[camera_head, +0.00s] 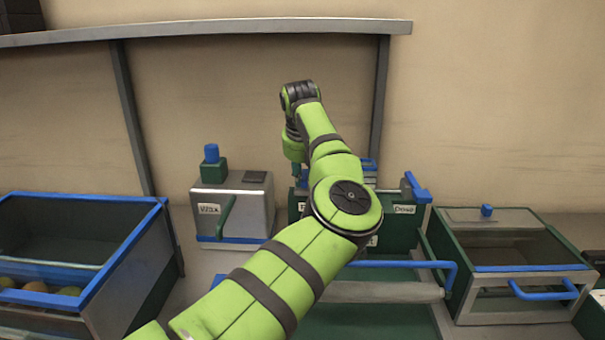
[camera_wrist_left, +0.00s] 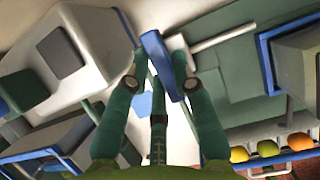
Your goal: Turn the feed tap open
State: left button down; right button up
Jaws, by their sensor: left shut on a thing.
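My left gripper (camera_head: 296,172) reaches down from its raised wrist to the green machine with white labels (camera_head: 400,225) at the back of the bench. The lever stands tilted between the fingertips. In the head view my arm and gripper hide the tap and much of the machine front. I cannot tell how far the tap is turned. My right gripper is not in view.
A grey box labelled Wax (camera_head: 240,205) with a blue knob stands left of the machine. A blue-rimmed crate (camera_head: 125,245) with fruit stands far left, a lidded glass-topped box (camera_head: 510,240) at right. A roller and blue bar (camera_head: 395,290) lie in front. A shelf (camera_head: 215,27) runs above.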

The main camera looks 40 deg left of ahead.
pick_arm(q)
jog(key=n+p, duration=0.1)
jog(key=n+y, duration=0.1)
jog(key=n, duration=0.1)
jog(key=shift+d+r+g+p, duration=0.1)
jog(key=shift+r+g+p, duration=0.1)
jog(key=shift+g+p, duration=0.2)
jog(key=shift+n+g+p, duration=0.3)
jog(key=shift+n+p, duration=0.3)
jog(key=shift+n, duration=0.3)
jog(key=n+p, duration=0.2)
jog(key=n+g+p, duration=0.1)
jog(key=n+p, duration=0.1)
jog(key=shift+w+d+r+g+y, duration=0.1)
jog(key=shift+w+r+g+y, duration=0.05)
jog(key=shift+g+y, duration=0.2)
jog(key=shift+f+n+g+p, duration=0.2)
jog(key=shift+n+g+p, duration=0.35)
jog(key=shift+n+p, duration=1.1)
jog(key=c, duration=1)
grip_release()
jog(key=shift+d+f, duration=0.1)
jog(key=shift+c, duration=0.2)
